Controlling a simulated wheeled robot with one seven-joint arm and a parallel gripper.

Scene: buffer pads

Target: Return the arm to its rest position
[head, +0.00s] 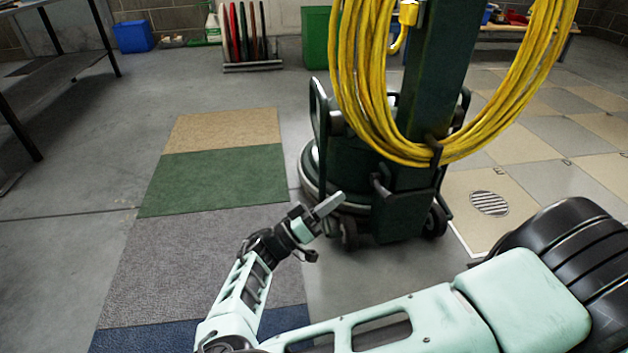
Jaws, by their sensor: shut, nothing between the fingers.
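My arm shows in the head view as pale green links with black joints. It reaches in from the lower right, bends at the bottom and rises toward the middle. My gripper (329,205) is at its end, shut and empty, pointing up and to the right. It shows in front of the base of a dark green floor machine (408,190). I cannot tell whether the fingers touch the machine or are apart from it.
A coiled yellow cable (365,120) hangs on the machine's column. Tan (225,128), green (215,180) and grey (200,255) mats run along the floor at left. A dark metal table (50,75) stands far left. A rack of discs (248,45), blue bin (133,36) and green bin (316,38) stand behind.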

